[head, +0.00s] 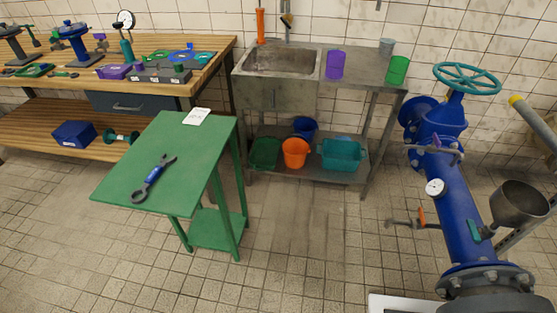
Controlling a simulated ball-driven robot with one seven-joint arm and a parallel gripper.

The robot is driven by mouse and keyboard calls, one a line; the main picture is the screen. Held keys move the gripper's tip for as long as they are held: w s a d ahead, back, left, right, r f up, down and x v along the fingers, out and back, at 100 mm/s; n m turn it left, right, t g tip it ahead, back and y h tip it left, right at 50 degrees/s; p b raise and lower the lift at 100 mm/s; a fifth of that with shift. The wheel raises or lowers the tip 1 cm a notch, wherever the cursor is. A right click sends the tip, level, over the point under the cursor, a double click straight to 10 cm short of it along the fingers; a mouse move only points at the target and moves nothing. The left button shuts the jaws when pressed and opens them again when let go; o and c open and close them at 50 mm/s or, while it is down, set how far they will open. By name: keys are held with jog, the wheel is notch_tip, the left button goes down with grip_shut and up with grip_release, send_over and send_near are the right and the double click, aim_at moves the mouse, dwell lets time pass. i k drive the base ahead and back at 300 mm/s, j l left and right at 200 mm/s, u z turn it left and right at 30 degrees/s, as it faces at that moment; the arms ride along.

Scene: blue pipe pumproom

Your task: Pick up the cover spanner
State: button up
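The cover spanner (152,180) appears to be the wrench-like tool with a blue handle and dark metal ends. It lies flat on the green table (205,152), slanting from the table's near edge up toward its middle. Its ring-shaped end points down and left, and its forked end points up and right. Nothing covers it. My gripper is not in view.
A white card (196,116) lies at the table's far end. Behind stand a wooden workbench (215,46) with tools and a metal sink unit (273,88) with buckets. A blue pipe (458,210) with valves stands right. The tiled floor (300,240) between is clear.

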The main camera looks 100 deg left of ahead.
aim_at(151, 179)
jog(key=l+u, duration=0.2)
jog(key=u, duration=0.15)
jog(key=k+l+u, duration=0.1)
jog(key=u, duration=0.3)
jog(key=k+l+u, duration=0.1)
jog(key=u, duration=0.25)
jog(key=l+u, duration=0.15)
jog(key=u, duration=3.15)
jog(key=k+l+u, duration=0.1)
jog(key=l, duration=0.25)
jog(key=k+l+u, duration=0.1)
jog(key=k+l, duration=0.15)
jog(key=k+l+u, duration=0.15)
jog(key=l, duration=0.3)
